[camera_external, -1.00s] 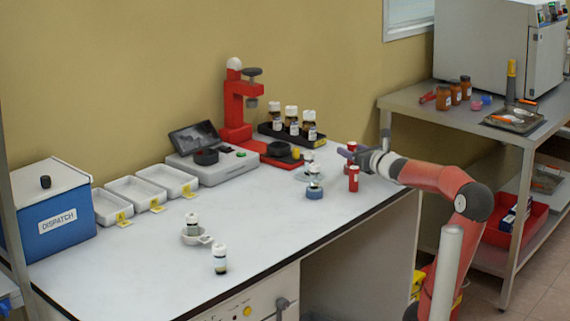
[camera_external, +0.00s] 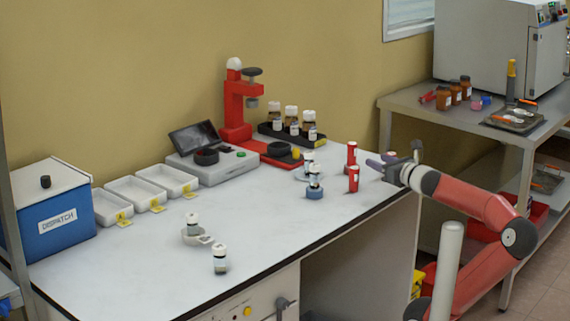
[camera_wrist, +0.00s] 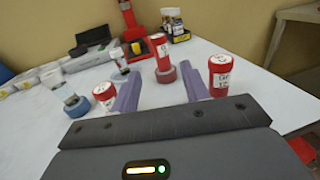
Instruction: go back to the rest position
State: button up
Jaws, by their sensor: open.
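My gripper (camera_external: 378,162) is open and empty, held beside the bench's right edge, to the right of two upright red cylinders. One red cylinder (camera_external: 352,153) stands farther back and another (camera_external: 353,179) nearer the front. In the wrist view my two purple fingers (camera_wrist: 162,90) are spread apart with nothing gripped between them. A red cylinder with a white label (camera_wrist: 220,75) stands beyond the right finger, and another (camera_wrist: 159,46) shows beyond the gap. No rest position is marked in view.
The white bench (camera_external: 275,225) holds a vial in a blue ring (camera_external: 314,193), a red press (camera_external: 236,105), white trays (camera_external: 138,192) and a blue dispatch box (camera_external: 50,215). A metal side table (camera_external: 440,104) with jars stands at the right. The bench's front middle is mostly clear.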

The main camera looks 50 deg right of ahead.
dwell(0.4)
jog(key=s+d+f+m+g+h+b, duration=0.1)
jog(key=s+f+m+b, duration=0.1)
jog(key=s+m, duration=0.5)
jog(key=s+d+f+m+g+h+b, duration=0.1)
jog(key=s+f+m+g+h+b, duration=0.15)
jog(key=m, duration=0.85)
jog(key=a+f+m+g+y+p, duration=0.2)
jog(key=a+f+m+g+y, duration=0.1)
jog(key=a+f+m, duration=0.5)
jog(key=w+a+f+m+g+y+p, duration=0.1)
jog(key=a+f+m+g+y, duration=0.3)
jog(key=a, duration=0.9)
notch_tip(320, 180, down, 5)
jog(key=m+g+p, duration=0.1)
jog(key=m, duration=0.2)
jog(key=shift+a+m+p, duration=0.3)
jog(key=shift+m, duration=0.1)
jog(key=shift+r+g, duration=0.1)
jog(key=shift+g, duration=0.15)
